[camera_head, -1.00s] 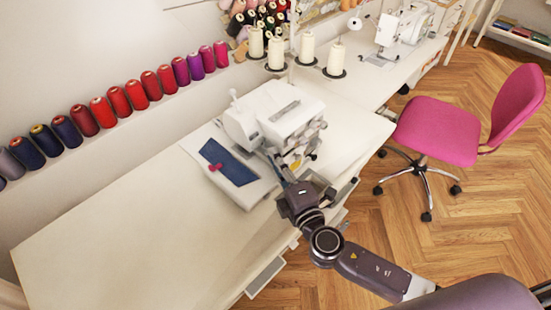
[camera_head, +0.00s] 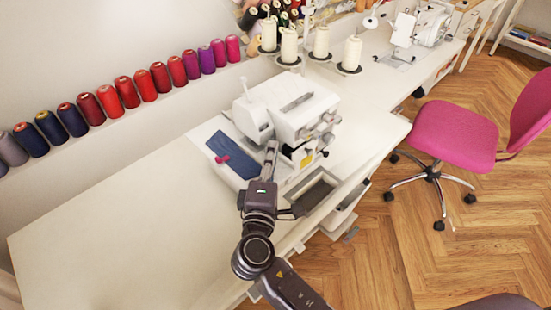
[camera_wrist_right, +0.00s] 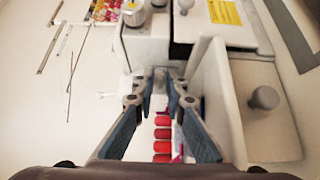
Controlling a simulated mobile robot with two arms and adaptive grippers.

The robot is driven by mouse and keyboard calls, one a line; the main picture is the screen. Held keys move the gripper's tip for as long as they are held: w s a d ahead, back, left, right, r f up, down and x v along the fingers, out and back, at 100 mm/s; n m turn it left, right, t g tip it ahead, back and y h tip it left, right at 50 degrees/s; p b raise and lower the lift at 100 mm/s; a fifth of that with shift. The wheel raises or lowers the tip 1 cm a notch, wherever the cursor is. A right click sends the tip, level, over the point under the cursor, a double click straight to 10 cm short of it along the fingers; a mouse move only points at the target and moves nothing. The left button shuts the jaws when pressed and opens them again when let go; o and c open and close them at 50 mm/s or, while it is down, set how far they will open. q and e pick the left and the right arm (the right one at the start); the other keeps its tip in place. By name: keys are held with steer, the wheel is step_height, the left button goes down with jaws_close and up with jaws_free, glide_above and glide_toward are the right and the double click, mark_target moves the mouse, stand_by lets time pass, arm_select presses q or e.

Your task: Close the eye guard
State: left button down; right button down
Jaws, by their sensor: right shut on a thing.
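A white overlock sewing machine (camera_head: 290,110) stands on the white table, with dark blue cloth (camera_head: 228,150) on its left side. My right gripper (camera_head: 271,148) reaches to the machine's front, near the cloth. In the right wrist view its fingertips (camera_wrist_right: 161,86) are closed on a small grey part (camera_wrist_right: 160,76) beside the white housing. This part appears to be the eye guard, but the fingers hide most of it, so its position is unclear. The machine's white body with knobs (camera_wrist_right: 150,45) fills the upper part of that view. My left gripper is out of view.
Thread cones (camera_head: 289,45) stand behind the machine. Several spools (camera_head: 108,101) line the wall ledge. A pink chair (camera_head: 455,133) is at the right. The table's left part is clear.

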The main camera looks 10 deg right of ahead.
steer(key=shift+a+h, duration=0.1)
steer(key=shift+h, duration=0.2)
steer(key=c, duration=2.3)
jaws_free()
steer(key=shift+o, duration=0.2)
steer(key=v, duration=1.2)
steer(key=shift+r, duration=0.1)
